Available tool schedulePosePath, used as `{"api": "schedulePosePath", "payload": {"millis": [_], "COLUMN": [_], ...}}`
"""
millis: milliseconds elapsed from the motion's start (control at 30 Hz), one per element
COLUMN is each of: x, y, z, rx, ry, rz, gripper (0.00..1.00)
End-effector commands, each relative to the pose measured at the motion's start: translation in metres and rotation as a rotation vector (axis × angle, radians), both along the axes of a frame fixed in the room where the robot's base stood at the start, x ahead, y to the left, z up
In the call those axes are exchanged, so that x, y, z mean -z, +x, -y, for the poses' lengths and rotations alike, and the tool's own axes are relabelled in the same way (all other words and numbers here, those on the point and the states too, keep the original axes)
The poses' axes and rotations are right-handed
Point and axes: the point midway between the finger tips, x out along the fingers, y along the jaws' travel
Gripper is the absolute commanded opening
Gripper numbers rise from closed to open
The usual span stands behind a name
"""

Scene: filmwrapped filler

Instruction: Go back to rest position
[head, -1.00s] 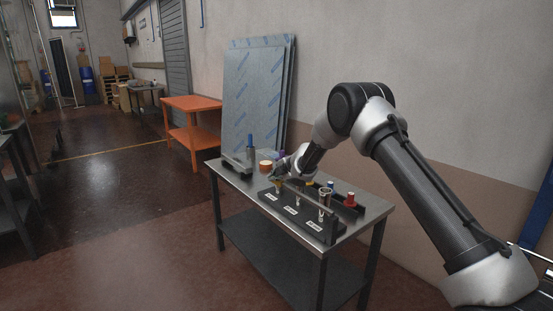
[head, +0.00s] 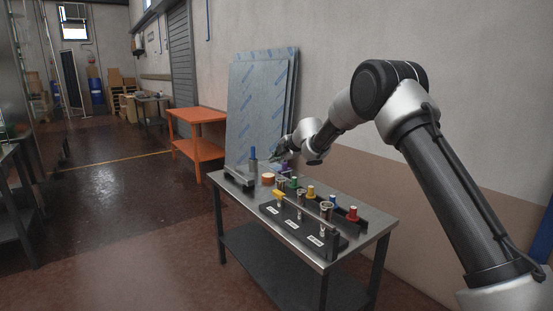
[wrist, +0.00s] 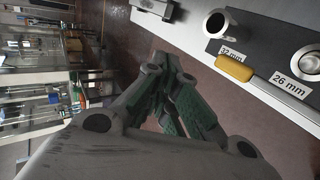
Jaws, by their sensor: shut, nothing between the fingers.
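My gripper (head: 279,158) is raised above the far side of the steel table (head: 377,225), apart from the objects on it. In the wrist view my gripper (wrist: 163,65) has its fingers together, with nothing seen between them. My arm reaches in from the right. Below and right of the fingers lies a yellow piece (wrist: 234,68), beside the labels "32 mm" and "26 mm". The yellow piece (head: 278,194) also shows at the left end of the labelled black rack (head: 331,242) in the head view.
The table also holds a grey fixture with a blue-topped cylinder (head: 253,158), an orange-brown round piece (head: 268,179) and a back row of coloured plugs (head: 352,214). Wrapped sheets (head: 262,105) lean on the wall behind. An orange table (head: 198,132) stands farther back; the floor left is clear.

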Motion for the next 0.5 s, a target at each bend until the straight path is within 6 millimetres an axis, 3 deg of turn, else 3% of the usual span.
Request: {"api": "schedulePosePath", "payload": {"millis": [267, 367, 500], "x": [0.001, 0.010, 0.057], "y": [0.002, 0.009, -0.010], "z": [0.004, 0.029, 0.089], "rx": [0.024, 0.154, 0.435], "ry": [0.002, 0.001, 0.006], "rz": [-0.007, -0.040, -0.178], "gripper": [0.00, 0.00, 0.00]}}
